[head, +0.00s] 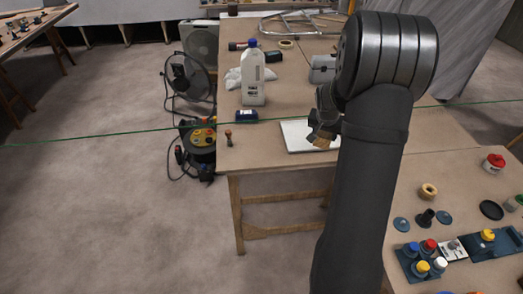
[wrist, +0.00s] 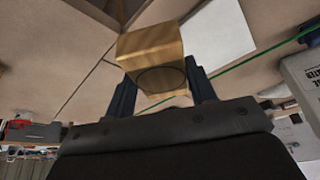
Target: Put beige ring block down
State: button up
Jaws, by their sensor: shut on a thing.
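The beige ring block (wrist: 150,45) is wood-coloured, with a dark circle on the face toward the wrist camera. My gripper (wrist: 160,80) is shut on it, with one dark finger on each side. In the head view the block (head: 321,142) is small and partly hidden by my gripper (head: 322,130). It shows over the right part of a white flat board (head: 296,141) on the workbench (head: 265,160). In the wrist view the white board (wrist: 215,40) lies beyond and to the right of the block. I cannot tell how high the block is above the bench.
A white bottle (head: 252,80), a dark blue box (head: 247,116) and a small brown piece (head: 228,138) stand on the bench's left side. A green line (head: 120,136) crosses the view. A nearer table at right holds a beige ring (head: 428,191) and coloured-knob blocks (head: 425,262).

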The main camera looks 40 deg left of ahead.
jog(key=s+a+n, duration=0.1)
jog(key=s+a, duration=0.4)
jog(key=a, duration=0.5)
send_over(261, 148)
jog(key=s+d, duration=0.1)
jog(key=shift+n+y, duration=0.3)
jog(key=f, duration=0.6)
jog(key=shift+s+d+f, duration=0.15)
jog(key=shift+d+f, duration=0.05)
jog(key=shift+f, duration=0.05)
jog(key=shift+s+a+f, duration=0.1)
jog(key=shift+a+f, duration=0.2)
jog(key=shift+a, duration=0.1)
jog(key=shift+f, duration=1.95)
jog(key=shift+f, duration=0.15)
jog(key=o, duration=1)
jog(key=v, duration=1.2)
